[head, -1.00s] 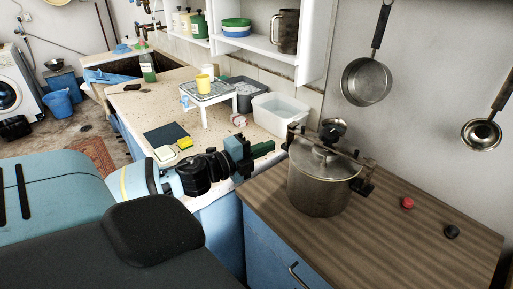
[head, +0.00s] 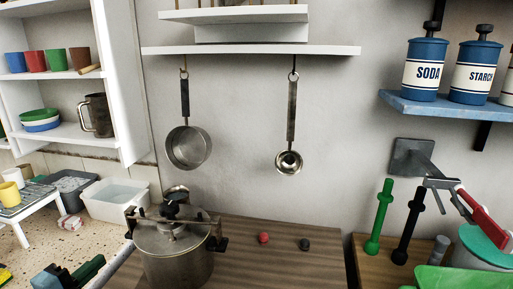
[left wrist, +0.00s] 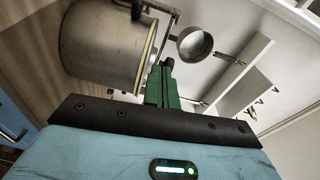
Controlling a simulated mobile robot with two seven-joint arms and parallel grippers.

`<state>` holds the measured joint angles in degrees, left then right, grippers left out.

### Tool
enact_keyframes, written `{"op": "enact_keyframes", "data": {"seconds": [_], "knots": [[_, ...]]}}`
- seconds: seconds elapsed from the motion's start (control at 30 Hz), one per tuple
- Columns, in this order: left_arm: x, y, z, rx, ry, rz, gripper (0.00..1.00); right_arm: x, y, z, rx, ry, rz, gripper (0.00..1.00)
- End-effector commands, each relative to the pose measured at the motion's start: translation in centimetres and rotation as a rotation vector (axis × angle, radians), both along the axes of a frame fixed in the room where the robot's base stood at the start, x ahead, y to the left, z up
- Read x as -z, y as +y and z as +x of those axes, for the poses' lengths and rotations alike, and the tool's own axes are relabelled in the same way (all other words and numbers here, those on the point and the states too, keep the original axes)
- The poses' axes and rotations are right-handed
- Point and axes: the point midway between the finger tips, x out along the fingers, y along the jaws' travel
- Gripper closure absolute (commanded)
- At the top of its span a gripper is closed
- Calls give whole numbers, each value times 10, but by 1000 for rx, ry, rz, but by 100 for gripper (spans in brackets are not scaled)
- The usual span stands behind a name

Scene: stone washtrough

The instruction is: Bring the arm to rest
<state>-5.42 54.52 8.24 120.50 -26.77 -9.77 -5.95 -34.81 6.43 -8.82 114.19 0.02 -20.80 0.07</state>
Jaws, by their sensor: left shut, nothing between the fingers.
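My left gripper (head: 75,274) shows at the bottom left of the head view, with green fingers and a blue body. It is shut and empty, over the speckled counter, to the left of the metal pressure pot (head: 178,252). In the left wrist view the green fingers (left wrist: 163,84) are together, and the pot (left wrist: 105,45) stands close by, to their left in the picture. Most of my left arm is outside the head view. My right gripper is not in view.
The pot stands on a wooden worktop (head: 262,262) with a red knob (head: 263,238) and a black knob (head: 305,244). A pan (head: 188,148) and a ladle (head: 289,162) hang on the wall.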

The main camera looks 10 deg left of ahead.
Motion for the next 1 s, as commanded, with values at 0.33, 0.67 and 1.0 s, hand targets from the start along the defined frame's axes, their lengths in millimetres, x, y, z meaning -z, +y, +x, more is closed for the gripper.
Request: {"op": "enact_keyframes", "data": {"seconds": [0.33, 0.67, 1.0], "knots": [[170, -46, -111, -245, 406, -584, 100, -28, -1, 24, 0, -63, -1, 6], [267, -157, -242, -503, 754, -1106, 100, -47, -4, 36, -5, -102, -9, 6], [284, -207, -287, -599, 869, -1288, 100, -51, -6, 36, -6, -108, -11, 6]]}}
